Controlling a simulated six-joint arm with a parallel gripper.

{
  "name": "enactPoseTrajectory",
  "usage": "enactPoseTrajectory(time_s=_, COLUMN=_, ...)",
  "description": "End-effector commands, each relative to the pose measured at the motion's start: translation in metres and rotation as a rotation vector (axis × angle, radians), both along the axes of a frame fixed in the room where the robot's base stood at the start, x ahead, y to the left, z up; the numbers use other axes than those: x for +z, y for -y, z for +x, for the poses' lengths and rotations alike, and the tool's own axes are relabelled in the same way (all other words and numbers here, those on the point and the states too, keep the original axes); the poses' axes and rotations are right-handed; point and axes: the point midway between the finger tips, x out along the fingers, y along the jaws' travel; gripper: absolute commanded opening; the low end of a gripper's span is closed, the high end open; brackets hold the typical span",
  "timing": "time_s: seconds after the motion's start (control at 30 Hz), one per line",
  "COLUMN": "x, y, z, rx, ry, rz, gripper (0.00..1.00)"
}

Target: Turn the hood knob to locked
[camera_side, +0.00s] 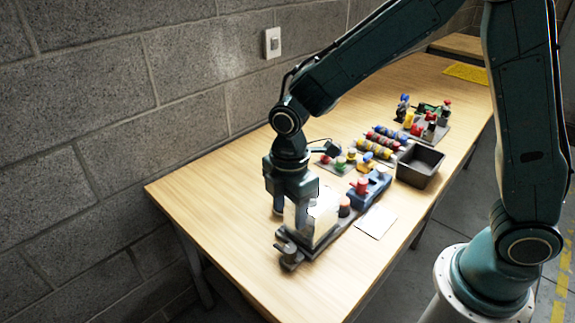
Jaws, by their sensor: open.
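The hood (325,214) looks like a pale, clear box on a dark base plate (326,245) near the front of the table. A dark grey knob-like part (287,250) sits at the plate's near left end; I cannot tell for sure that it is the hood knob, nor which way it is set. My gripper (290,212) points down at the hood's left side, with its fingers open. One finger shows left of the hood and the other overlaps it in the picture. Whether it touches the hood is unclear.
A blue block with red and dark knobs (371,188) stands right behind the hood. A white sheet (376,221) lies beside it. A dark open bin (419,165) and several coloured parts (384,142) are farther back. The table's left part (215,190) is clear, up to the block wall.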

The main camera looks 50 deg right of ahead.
Motion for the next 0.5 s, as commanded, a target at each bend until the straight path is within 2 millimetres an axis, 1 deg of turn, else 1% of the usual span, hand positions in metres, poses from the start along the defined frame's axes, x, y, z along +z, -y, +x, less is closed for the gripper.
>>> enactPoseTrajectory(time_s=0.03, x=-0.007, y=0.001, z=-0.001, rx=0.000, ry=-0.004, rz=-0.002, gripper=0.50)
enactPoseTrajectory(time_s=0.5, x=-0.070, y=0.000, z=-0.001, rx=0.000, ry=-0.003, rz=-0.002, gripper=0.50)
